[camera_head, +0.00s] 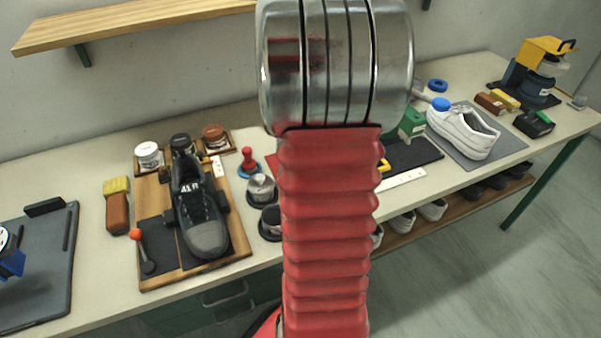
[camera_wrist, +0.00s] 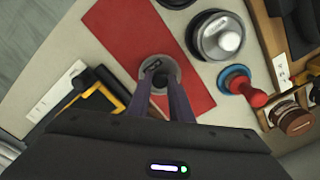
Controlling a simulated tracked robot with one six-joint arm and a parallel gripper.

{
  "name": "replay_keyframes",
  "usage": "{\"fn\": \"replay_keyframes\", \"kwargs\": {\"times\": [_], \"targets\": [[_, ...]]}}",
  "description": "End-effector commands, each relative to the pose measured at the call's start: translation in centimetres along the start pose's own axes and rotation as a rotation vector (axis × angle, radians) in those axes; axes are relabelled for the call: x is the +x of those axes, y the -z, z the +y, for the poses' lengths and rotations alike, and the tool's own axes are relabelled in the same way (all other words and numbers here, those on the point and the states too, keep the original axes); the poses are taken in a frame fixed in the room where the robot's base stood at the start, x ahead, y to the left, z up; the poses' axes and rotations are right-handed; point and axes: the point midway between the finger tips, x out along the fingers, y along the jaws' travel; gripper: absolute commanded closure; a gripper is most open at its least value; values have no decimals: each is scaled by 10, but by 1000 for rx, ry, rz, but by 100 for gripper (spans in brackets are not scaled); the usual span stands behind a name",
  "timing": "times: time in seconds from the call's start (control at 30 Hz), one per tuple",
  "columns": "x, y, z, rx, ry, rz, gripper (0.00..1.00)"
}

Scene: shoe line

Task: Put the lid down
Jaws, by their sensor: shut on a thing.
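In the wrist view the lid (camera_wrist: 167,66) is a small grey disc with a dark knob at its middle. My gripper (camera_wrist: 160,86) is shut on the lid at the knob, with its two dark fingers reaching in from below. The lid is over a red mat (camera_wrist: 118,35); I cannot tell whether it touches the mat or hangs above it. In the head view my red arm hides the gripper and the lid, and only a corner of the red mat (camera_head: 272,163) shows.
Two silver-topped tins stand left of my arm, the rear one (camera_head: 262,188) near a red-handled stamp (camera_head: 248,158). A black shoe (camera_head: 203,215) is on a wooden board at left. A white shoe (camera_head: 465,132) sits at right. A white ruler (camera_wrist: 55,99) lies beside the mat.

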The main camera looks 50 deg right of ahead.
Motion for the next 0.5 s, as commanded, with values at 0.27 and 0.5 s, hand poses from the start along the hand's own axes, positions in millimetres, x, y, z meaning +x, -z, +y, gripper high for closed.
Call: {"fn": "replay_keyframes", "kwargs": {"times": [0.27,0.5], "targets": [[22,0,0,1,-1,-3,100],[38,0,1,1,0,-1,100]]}}
